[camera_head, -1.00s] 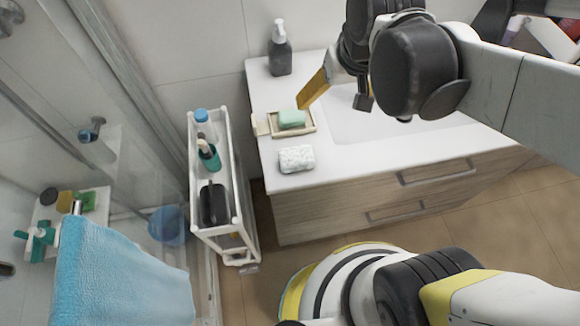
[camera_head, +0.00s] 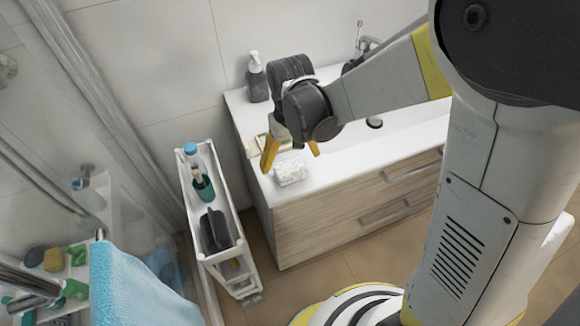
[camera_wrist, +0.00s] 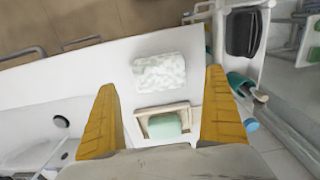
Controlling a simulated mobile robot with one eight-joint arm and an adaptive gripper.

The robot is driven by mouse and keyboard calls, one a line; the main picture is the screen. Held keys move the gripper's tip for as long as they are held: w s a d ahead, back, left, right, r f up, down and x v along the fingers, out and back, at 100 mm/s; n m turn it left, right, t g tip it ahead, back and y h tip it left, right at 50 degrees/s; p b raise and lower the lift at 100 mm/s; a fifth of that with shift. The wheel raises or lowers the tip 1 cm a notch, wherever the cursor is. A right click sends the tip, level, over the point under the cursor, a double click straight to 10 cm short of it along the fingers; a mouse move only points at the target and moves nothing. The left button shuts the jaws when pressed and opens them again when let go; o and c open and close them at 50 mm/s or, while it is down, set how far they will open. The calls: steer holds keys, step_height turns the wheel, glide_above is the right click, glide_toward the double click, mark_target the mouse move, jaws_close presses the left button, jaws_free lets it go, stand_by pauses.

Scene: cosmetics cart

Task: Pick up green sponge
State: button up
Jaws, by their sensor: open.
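A pale green block (camera_wrist: 165,125), which looks like a sponge or soap, lies in a shallow wooden dish (camera_wrist: 142,128) on the white counter. My gripper (camera_head: 290,158) is open above the counter by the dish, pointing down; it also shows in the wrist view (camera_wrist: 160,82). In the wrist view the block lies between the two yellow fingers, near the gripper base, with no finger seen touching it. In the head view my gripper hides the block. Another green item (camera_head: 77,254) sits on the shower shelf at the left.
A white textured block (camera_head: 291,172) lies on the counter (camera_head: 241,107) beside the dish. A dark pump bottle (camera_head: 257,80) stands at the back. A narrow white cart (camera_head: 225,255) with bottles stands left of the cabinet. A blue towel (camera_head: 135,285) hangs at lower left.

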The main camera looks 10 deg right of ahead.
mark_target(291, 167)
steer(key=f+b, duration=0.2)
steer(key=f, duration=0.3)
steer(key=shift+w+f, duration=0.1)
steer(key=shift+w, duration=0.1)
steer(key=c, duration=1.2)
steer(key=shift+o, duration=0.2)
